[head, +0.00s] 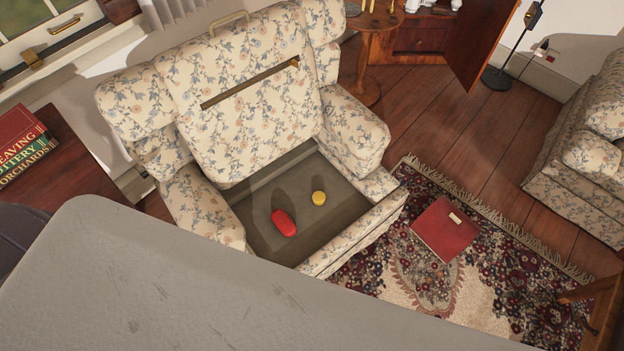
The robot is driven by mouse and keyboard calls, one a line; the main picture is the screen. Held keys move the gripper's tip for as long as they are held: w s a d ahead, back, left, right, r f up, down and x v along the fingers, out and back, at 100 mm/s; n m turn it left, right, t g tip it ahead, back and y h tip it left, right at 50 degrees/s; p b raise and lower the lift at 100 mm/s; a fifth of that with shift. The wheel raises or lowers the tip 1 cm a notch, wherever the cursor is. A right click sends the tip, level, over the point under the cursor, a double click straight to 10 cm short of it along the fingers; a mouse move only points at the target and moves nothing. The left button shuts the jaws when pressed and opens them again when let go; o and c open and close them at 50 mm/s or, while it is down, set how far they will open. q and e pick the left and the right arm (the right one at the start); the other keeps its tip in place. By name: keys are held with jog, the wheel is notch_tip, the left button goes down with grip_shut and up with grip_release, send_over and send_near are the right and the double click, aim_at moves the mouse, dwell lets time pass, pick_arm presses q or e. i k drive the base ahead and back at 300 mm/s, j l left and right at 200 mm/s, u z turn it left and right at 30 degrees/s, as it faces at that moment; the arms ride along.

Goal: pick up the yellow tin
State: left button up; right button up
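A small round yellow tin (319,198) lies on the grey seat base (262,242) of a floral armchair, toward the right of the seat. A red rounded object (284,223) lies to its lower left, with a gap between them. The tin is in plain view and nothing covers it. Neither of my grippers shows in the head view.
The armchair's arms (355,128) and front edge (355,240) stand up around the seat. A large grey surface (230,285) fills the lower foreground. A red book (445,229) lies on the patterned rug (400,290). A dark wooden table (75,160) with books stands at left.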

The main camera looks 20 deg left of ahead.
aim_at(318, 197)
jog(key=u, duration=1.1)
jog(key=k+u, duration=0.25)
jog(key=u, duration=0.2)
jog(key=k+j+u, duration=0.2)
jog(key=u, duration=0.25)
jog(key=k, duration=0.05)
